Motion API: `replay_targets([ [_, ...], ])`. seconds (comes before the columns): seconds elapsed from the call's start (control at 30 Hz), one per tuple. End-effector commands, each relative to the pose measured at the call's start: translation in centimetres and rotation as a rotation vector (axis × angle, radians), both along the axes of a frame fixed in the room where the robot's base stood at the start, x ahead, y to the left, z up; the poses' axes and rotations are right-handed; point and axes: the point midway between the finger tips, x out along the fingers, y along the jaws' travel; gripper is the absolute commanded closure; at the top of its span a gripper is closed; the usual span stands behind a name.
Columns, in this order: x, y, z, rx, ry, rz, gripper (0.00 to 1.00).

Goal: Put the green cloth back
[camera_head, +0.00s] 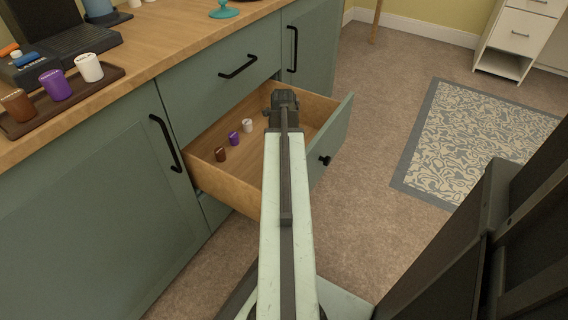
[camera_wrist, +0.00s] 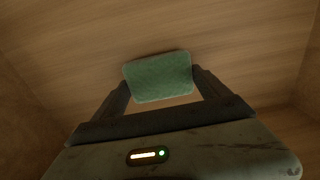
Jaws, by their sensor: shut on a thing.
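The green cloth (camera_wrist: 158,78) is a small flat green piece with rounded corners in the wrist view. It is between the fingertips of my gripper (camera_wrist: 160,84), which is shut on it. Wood of the drawer interior shows behind it. In the head view my gripper (camera_head: 284,98) is over the open drawer (camera_head: 238,196), and my arm crosses the drawer's front. The cloth is hidden behind my gripper and arm there. I cannot tell whether the cloth touches the drawer floor.
A brown (camera_head: 220,154), a purple (camera_head: 233,138) and a white small cup-like item (camera_head: 247,125) stand in the drawer, left of my arm. A dark tray (camera_head: 112,75) with three larger ones is on the counter (camera_head: 170,40). The carpet right of the drawer is clear, with a patterned rug (camera_head: 470,140).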

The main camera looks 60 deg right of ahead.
Motion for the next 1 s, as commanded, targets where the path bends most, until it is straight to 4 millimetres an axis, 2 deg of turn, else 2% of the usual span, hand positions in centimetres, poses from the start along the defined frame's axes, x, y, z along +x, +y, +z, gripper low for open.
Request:
replay_targets([
  [0.03, 0.0, 0.0, -0.6, 0.0, 0.0, 0.0, 0.47],
  [0.2, 0.0, 0.0, -0.2, 0.0, 0.0, 0.0, 0.47],
  [0.33, 0.0, 0.0, -0.6, 0.0, 0.0, -0.001, 0.47],
  [0.37, 0.0, 0.0, -0.6, 0.0, 0.0, -0.001, 0.12],
  [0.4, 0.0, 0.0, -0.5, 0.0, 0.0, -0.001, 0.01],
  [0.77, -0.1, 0.0, 0.1, 0.0, 0.0, -0.001, 0.0],
  [0.87, -0.1, 0.0, 1.2, 0.0, 0.0, -0.002, 0.0],
  [1.0, -0.1, -0.1, 3.8, 0.0, 0.0, -0.002, 0.0],
])
